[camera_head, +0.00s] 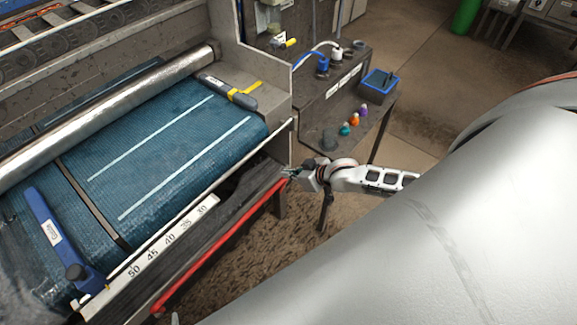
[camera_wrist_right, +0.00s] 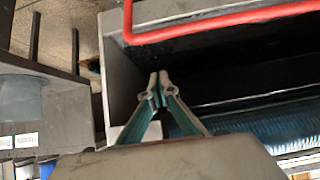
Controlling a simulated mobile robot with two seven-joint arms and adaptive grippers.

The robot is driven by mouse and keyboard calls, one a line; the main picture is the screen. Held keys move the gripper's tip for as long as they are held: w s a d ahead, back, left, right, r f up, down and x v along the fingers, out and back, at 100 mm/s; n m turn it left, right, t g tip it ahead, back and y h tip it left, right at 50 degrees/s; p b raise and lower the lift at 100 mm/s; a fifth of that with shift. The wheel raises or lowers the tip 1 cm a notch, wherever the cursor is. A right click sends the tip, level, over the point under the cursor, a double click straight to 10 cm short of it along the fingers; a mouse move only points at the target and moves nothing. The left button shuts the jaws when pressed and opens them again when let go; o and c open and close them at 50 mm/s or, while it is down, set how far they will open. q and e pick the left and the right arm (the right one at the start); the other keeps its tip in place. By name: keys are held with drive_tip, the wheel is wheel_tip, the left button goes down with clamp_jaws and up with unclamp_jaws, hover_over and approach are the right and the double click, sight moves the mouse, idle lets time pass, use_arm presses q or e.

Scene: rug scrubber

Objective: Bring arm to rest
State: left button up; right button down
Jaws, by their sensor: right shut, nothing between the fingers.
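My right arm (camera_head: 370,178) reaches out from behind the large white body part at the right of the head view. Its gripper (camera_head: 289,173) is beside the front right corner of the rug scrubber, close to the end of the red rail (camera_head: 225,243). In the right wrist view the two fingers (camera_wrist_right: 158,80) meet at their tips, with nothing between them. The red rail (camera_wrist_right: 215,22) and the scrubber's dark underside show beyond the fingers. I cannot tell whether the gripper touches the machine. My left gripper is not in view.
The scrubber has a blue belt (camera_head: 150,140), a metal roller (camera_head: 110,110) and a blue lever (camera_head: 52,235). A side table (camera_head: 335,105) holds a blue bin (camera_head: 379,85) and small coloured knobs. Open floor lies behind it.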

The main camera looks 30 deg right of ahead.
drive_tip(key=s+a+f+y, duration=0.1)
drive_tip(key=s+a, duration=1)
drive_tip(key=a, duration=0.2)
drive_tip(key=s+d+h, duration=0.1)
drive_tip(key=s+h, duration=0.1)
drive_tip(key=s, duration=0.7)
drive_tip(key=shift+s+r+t, duration=0.3)
drive_tip(key=shift+s+r, duration=0.05)
drive_tip(key=shift+r, duration=0.1)
